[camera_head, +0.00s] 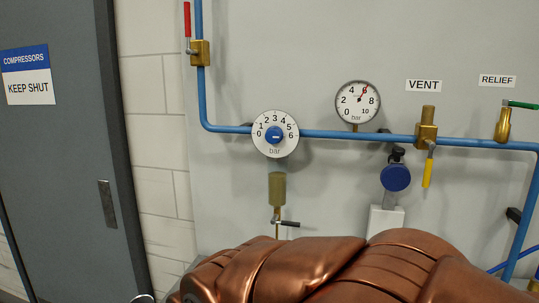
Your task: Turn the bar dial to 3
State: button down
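The bar dial (263,146) is a round white plate on the blue pipe, marked 0 to 6 and labelled "bar". A separate round pressure gauge (357,101), marked 0 to 10 bar, stands to the right above the pipe. My gripper is not in view, and nothing covers the dial.
A red-handled valve (200,53) is at upper left. A yellow-handled valve (427,133) under "VENT" and a green-handled relief valve (503,124) are at right. A blue round knob (396,178) and an olive cylinder (277,188) hang below the pipe. A grey door (60,150) is left.

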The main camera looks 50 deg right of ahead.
aim_at(274, 136)
jog(key=u, duration=0.45)
jog(key=k, duration=0.7)
jog(key=u, duration=0.45)
